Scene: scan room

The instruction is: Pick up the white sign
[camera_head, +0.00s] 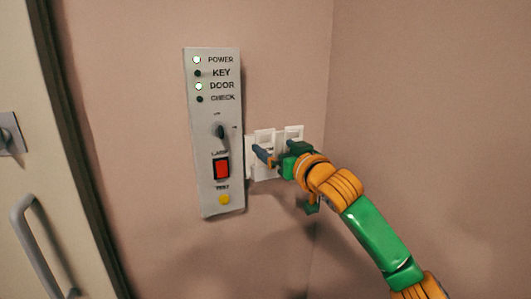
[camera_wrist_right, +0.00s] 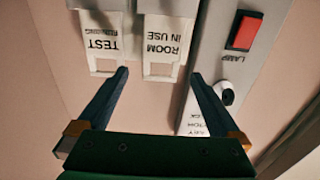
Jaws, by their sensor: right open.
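White signs hang on the pink wall beside the grey panel. In the right wrist view, where they appear upside down, one sign (camera_wrist_right: 100,42) reads TEST RUNNING and another sign (camera_wrist_right: 165,45) reads ROOM IN USE. In the head view the signs (camera_head: 293,132) are small and partly covered by my gripper. My right gripper (camera_head: 273,152) is open and empty in front of them. Its blue fingertips (camera_wrist_right: 160,75) straddle the ROOM IN USE sign in the wrist view; contact cannot be told. My left gripper is out of view.
The grey control panel (camera_head: 208,110) stands close to the left of the signs, with a knob (camera_head: 219,131), a red lamp switch (camera_head: 221,168) and a yellow button (camera_head: 223,199). A wall corner lies just right. A door with a handle (camera_head: 35,230) is at far left.

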